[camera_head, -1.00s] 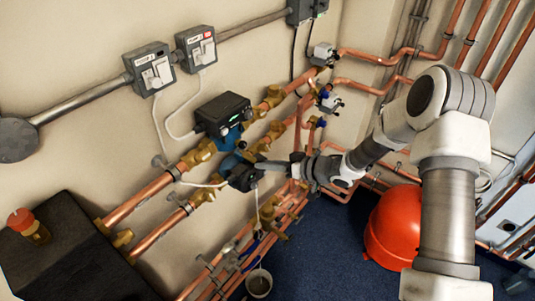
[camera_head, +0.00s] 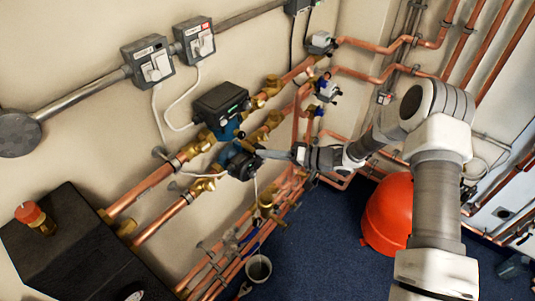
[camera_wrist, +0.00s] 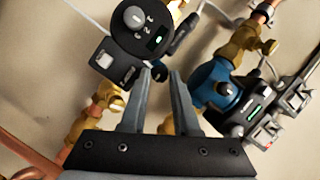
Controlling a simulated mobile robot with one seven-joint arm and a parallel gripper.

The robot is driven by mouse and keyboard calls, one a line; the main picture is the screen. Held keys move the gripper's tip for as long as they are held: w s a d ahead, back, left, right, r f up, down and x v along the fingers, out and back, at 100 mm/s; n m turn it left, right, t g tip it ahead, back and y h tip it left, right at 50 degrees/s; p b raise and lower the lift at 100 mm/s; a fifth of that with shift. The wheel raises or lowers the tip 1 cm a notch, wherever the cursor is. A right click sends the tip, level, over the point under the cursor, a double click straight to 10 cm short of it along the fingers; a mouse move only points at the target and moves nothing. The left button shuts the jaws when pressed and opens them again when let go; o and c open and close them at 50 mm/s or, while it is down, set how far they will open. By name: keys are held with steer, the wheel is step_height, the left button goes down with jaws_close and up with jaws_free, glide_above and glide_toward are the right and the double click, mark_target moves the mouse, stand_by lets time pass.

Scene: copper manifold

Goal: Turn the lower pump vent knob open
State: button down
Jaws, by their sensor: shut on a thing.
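The lower pump (camera_head: 240,163), with a blue body and black head, sits on the lower copper pipe.
The upper pump (camera_head: 222,106) sits close above, and also shows in the wrist view (camera_wrist: 245,100). Brass valves (camera_head: 203,187) and copper pipes surround the pumps. A red vessel (camera_head: 388,213) and a small bucket (camera_head: 258,268) stand on the blue floor (camera_head: 312,258).

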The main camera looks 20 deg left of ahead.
stand_by(0.3)
steer(key=c, duration=0.7)
jaws_free()
steer(key=shift+o, duration=0.2)
steer(key=b+v, duration=0.3)
steer(key=v, duration=1.4)
steer(key=shift+d, duration=0.2)
steer(key=shift+r, duration=0.1)
